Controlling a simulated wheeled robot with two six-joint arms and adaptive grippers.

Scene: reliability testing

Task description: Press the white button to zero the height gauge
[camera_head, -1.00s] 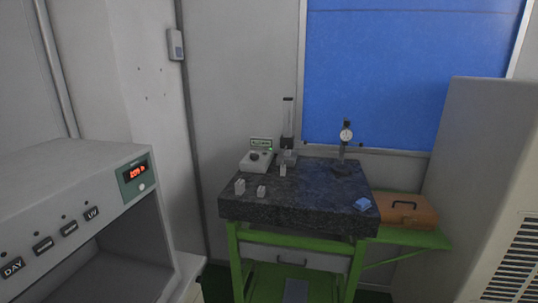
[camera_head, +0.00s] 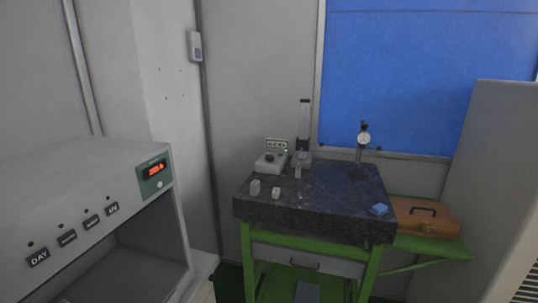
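The height gauge (camera_head: 304,132) stands at the back left of a dark granite surface plate (camera_head: 308,222). It has a dark upright column on a grey base. Beside it on the left is a small light-grey control box (camera_head: 270,161) with a lit green display (camera_head: 277,145). A round knob or button shows on the box's top; the white button cannot be told apart at this size. Neither of my grippers is in the view.
A green stand (camera_head: 248,262) carries the plate. A brown case (camera_head: 425,216) sits at right. A grey light cabinet (camera_head: 85,205) stands at left.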

